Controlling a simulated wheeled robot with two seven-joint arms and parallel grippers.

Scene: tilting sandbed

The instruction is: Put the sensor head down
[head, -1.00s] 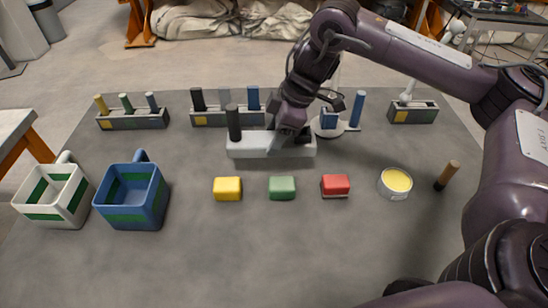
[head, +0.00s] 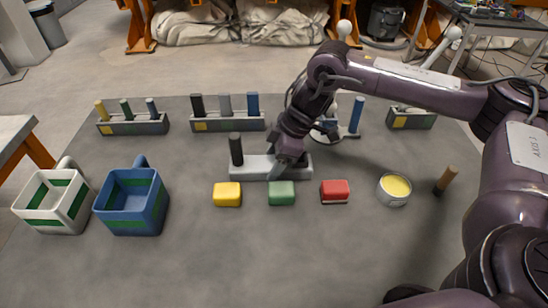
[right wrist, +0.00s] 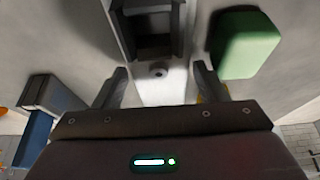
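The piece at my right gripper, which I take to be the sensor head (head: 252,167), is a light grey bar with a dark upright post at its left end. In the head view it lies level and seems to rest on the grey bed, behind the yellow and green blocks. My right gripper (head: 281,172) is low over its right part. The right wrist view shows the bar (right wrist: 162,88) between the two fingers (right wrist: 160,72), with narrow gaps beside it; the fingers look open. The dark post is at the top there. My left gripper is not in view.
Yellow (head: 227,194), green (head: 281,193) and red (head: 335,191) blocks lie close in front. A tin (head: 393,189) is at right. White (head: 52,205) and blue (head: 132,205) bins stand at left. Racks with posts (head: 228,123) line the back. The front bed is clear.

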